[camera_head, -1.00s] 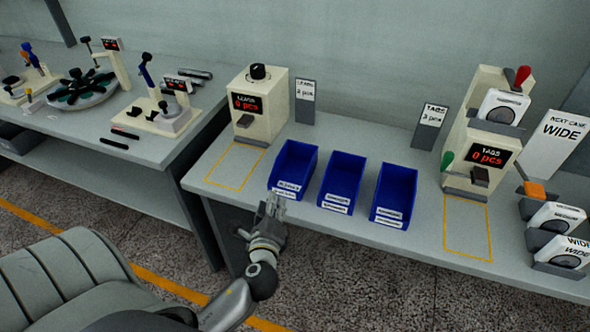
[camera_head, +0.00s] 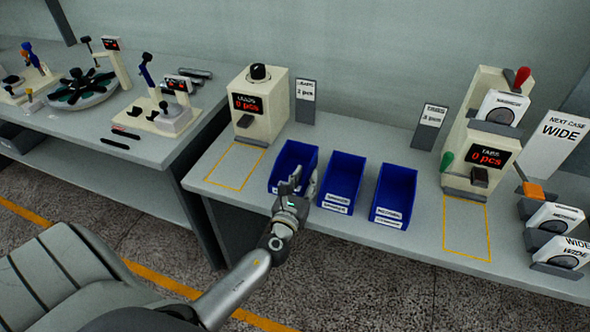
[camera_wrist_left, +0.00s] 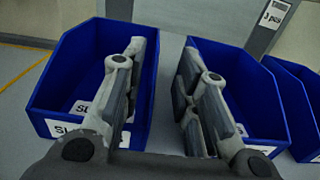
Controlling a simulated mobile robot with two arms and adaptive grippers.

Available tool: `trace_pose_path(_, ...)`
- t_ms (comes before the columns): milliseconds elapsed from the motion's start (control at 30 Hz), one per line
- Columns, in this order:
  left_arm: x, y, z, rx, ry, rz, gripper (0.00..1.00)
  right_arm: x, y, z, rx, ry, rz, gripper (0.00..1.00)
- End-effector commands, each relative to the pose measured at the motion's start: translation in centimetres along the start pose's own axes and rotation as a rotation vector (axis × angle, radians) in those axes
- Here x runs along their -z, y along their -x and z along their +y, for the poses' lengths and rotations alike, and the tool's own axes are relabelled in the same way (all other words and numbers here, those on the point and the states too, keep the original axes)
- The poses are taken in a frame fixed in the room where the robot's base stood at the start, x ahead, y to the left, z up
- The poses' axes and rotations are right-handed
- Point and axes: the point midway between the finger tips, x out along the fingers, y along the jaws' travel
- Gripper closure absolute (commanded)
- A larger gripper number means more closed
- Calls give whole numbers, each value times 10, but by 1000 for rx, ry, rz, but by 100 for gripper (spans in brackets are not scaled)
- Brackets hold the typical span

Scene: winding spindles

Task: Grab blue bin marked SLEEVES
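The left blue bin (camera_head: 292,152) stands on the bench, its front label hidden by my left gripper. In the left wrist view this bin (camera_wrist_left: 75,62) has a white label starting "SL", the rest covered by a finger. My left gripper (camera_head: 305,176) is at the bin's front right corner. Its fingers (camera_wrist_left: 160,85) are open and spread, with nothing held between them. The left finger overlaps the left bin's right side. The right finger overlaps the left side of the middle blue bin (camera_head: 342,178). Contact cannot be told. My right gripper is not in view.
A third blue bin (camera_head: 393,190) stands to the right. A LEADS dispenser (camera_head: 260,105) is behind left and a TABS dispenser (camera_head: 480,150) at right. Yellow outlined areas in front of both are empty. The bins stand close together.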

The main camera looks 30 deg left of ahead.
Motion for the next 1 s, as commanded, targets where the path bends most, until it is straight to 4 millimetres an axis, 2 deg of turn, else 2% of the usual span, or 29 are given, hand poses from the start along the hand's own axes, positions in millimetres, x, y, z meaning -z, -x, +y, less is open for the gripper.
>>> trace_pose_path(300, 0, -41, 4, -2, 1, -2, 71, -2, 3, 1, -2, -1, -3, 60)
trace_pose_path(400, 0, -49, 4, -1, 1, -2, 71, -2, 3, 1, -2, -1, -4, 60)
trace_pose_path(667, 1, -51, 4, -1, 1, 0, 71, -2, 3, 1, -1, -1, -4, 60)
trace_pose_path(900, 1, -51, 4, -1, 1, -1, 100, -2, 2, -1, 1, -1, -4, 60)
trace_pose_path(1000, 1, -51, 4, -1, 2, -1, 100, -2, 2, -2, 3, -1, -3, 60)
